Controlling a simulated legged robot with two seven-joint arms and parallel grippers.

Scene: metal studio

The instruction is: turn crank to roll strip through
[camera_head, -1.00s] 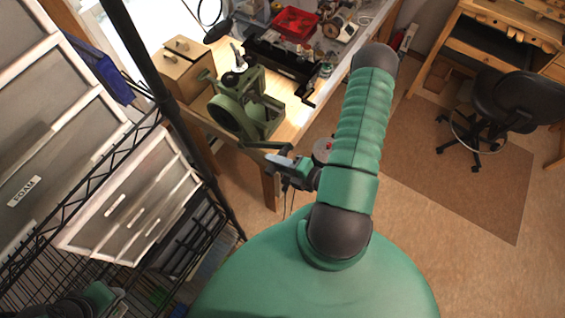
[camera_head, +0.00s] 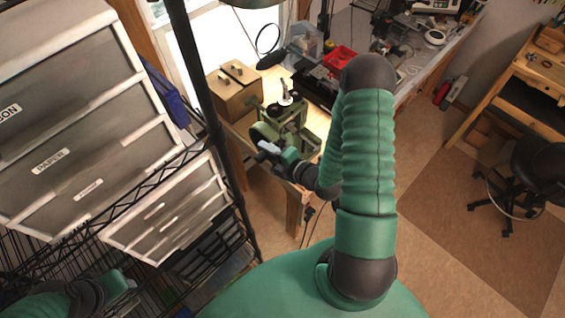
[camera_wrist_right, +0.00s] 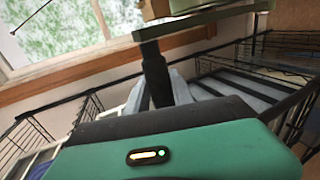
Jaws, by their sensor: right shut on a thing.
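The green rolling mill (camera_head: 291,118) stands at the near edge of the wooden bench, partly hidden behind my right gripper. My right gripper (camera_head: 266,151) is beside the mill's near side. In the right wrist view, the crank's dark upright handle (camera_wrist_right: 154,72) sits between the grey fingers, which are shut on it. The green crank arm (camera_wrist_right: 205,19) crosses above the handle. I cannot make out the strip in any view. Part of my left arm shows at the lower left of the head view, with the gripper end (camera_head: 124,286) too unclear to read.
A wooden box (camera_head: 234,92) stands left of the mill. A red tray (camera_head: 339,59) lies farther back on the bench. A black wire rack (camera_head: 222,170) with drawers (camera_head: 70,130) fills the left. Open floor and a black stool (camera_head: 538,165) are at the right.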

